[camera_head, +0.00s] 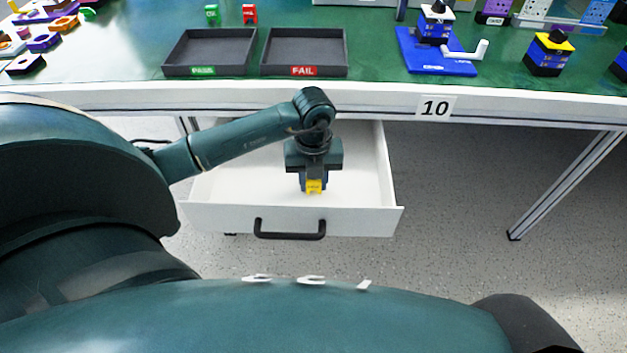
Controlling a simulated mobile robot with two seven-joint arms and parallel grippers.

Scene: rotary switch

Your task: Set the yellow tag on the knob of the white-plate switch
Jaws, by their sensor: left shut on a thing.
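My left gripper (314,184) reaches down into an open white drawer (225,216) under the table. It is shut on the yellow tag (314,187), which shows at its fingertips. The white-plate switch (437,22), with a white plate and dark knob on a blue body, stands in a blue fixture (422,62) on the table at the upper right. The gripper is below and left of that switch, well apart from it. My right gripper is not in view.
A yellow-plate switch (546,58) stands right of the fixture, which has a white lever (468,52). Two dark trays, PASS (186,70) and FAIL (270,69), lie left of it. Green and red tags (212,14) stand behind them. The table's front edge (440,117) overhangs the drawer.

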